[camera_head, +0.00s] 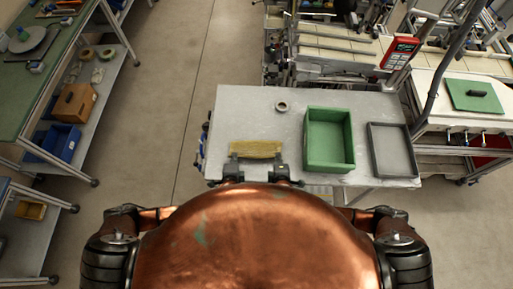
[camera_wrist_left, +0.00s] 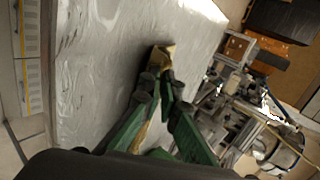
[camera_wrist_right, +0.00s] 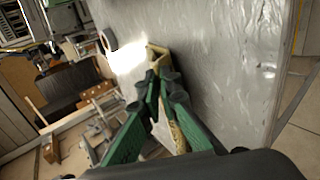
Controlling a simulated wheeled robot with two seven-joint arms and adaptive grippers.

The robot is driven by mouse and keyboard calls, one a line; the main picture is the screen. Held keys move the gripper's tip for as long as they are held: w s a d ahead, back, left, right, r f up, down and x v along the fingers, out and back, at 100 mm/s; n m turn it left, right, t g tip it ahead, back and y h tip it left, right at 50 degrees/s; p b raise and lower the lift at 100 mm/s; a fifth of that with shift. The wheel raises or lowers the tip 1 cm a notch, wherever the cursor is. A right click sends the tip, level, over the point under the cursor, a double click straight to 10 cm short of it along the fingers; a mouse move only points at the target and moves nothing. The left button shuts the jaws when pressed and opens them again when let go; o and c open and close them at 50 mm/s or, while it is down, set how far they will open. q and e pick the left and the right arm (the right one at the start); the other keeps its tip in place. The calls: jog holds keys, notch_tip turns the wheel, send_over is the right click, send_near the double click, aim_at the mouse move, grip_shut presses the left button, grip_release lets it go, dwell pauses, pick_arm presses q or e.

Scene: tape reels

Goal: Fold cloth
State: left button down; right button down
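A yellow cloth (camera_head: 256,149), longer than it is deep, is near the front edge of the grey table, left of the green bin. My left gripper (camera_head: 234,160) is at its left end and my right gripper (camera_head: 281,167) at its right end. In the left wrist view the fingertips (camera_wrist_left: 158,82) close together on the cloth (camera_wrist_left: 162,57). In the right wrist view the fingertips (camera_wrist_right: 163,80) also pinch the cloth (camera_wrist_right: 157,56). The fingers hide part of the cloth in both wrist views. I cannot tell whether its middle touches the table.
The grey table (camera_head: 240,108) is clear behind the cloth, except for a tape reel (camera_head: 282,106). A green bin (camera_head: 329,165) and a dark-rimmed grey tray (camera_head: 392,151) stand to the right. Machinery with a red device (camera_head: 400,52) borders the table's back.

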pick_arm(q)
jog(key=c, duration=2.6)
grip_release()
jog(key=shift+c, duration=0.2)
pick_arm(e)
jog(key=c, duration=2.6)
grip_release()
